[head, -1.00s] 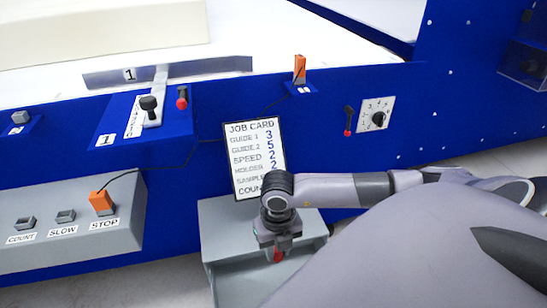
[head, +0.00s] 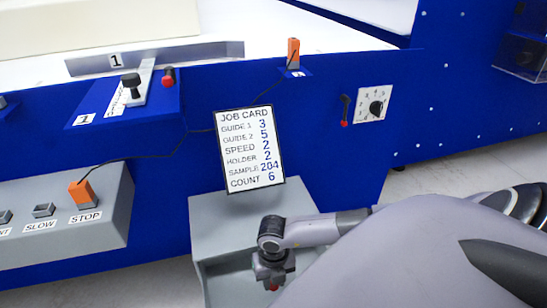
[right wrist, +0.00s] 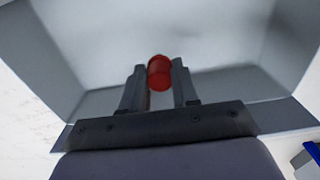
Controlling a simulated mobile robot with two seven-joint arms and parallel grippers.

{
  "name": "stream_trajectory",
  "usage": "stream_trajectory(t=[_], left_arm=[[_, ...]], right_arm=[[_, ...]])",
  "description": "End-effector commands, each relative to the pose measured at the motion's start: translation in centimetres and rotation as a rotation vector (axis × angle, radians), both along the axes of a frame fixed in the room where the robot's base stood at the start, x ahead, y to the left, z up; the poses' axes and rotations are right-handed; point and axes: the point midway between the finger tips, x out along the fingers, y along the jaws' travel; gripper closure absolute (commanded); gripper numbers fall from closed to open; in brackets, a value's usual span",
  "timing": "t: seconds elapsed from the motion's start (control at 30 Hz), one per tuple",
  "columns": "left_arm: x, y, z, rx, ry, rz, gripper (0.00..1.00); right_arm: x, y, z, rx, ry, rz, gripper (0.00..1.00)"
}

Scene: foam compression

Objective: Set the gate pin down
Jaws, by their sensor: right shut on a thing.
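The gate pin, a red cylinder (right wrist: 159,72), is between the two fingers of my right gripper (right wrist: 160,88) in the right wrist view. The gripper is shut on it. In the head view my right gripper (head: 273,277) is over the open grey tray (head: 205,262), with a bit of the red pin (head: 273,288) showing under it. In the right wrist view the grey tray walls (right wrist: 90,40) surround the pin. I cannot tell whether the pin touches the tray floor. My left gripper is not in view.
A job card (head: 250,150) stands behind the tray against the blue machine (head: 360,170). A grey button panel (head: 110,235) is to the left. An orange plug (head: 82,193) with a black cable sits on it. A small dial (head: 376,107) is at the right.

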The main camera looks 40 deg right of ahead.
Motion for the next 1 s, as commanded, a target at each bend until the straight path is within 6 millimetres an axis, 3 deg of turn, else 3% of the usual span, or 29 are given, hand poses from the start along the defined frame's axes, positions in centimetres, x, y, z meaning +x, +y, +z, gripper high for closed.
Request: stream_trajectory(t=[0.27, 0.67, 0.7, 0.77, 1.0], left_arm=[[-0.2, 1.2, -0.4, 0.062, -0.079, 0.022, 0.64], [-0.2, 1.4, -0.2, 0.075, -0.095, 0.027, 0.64], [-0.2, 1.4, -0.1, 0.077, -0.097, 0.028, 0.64], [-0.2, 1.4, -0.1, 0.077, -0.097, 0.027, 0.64], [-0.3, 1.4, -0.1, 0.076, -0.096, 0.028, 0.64]], right_arm=[[-0.1, 0.0, -4.0, 0.000, 0.001, 0.001, 1.00], [0.0, 0.0, -4.5, 0.000, 0.000, 0.001, 1.00], [0.0, 0.0, -4.4, 0.000, 0.000, 0.001, 0.64], [0.0, 0.0, -4.4, 0.000, 0.000, 0.001, 0.45], [0.0, 0.0, -4.4, 0.000, 0.000, 0.001, 0.45]])
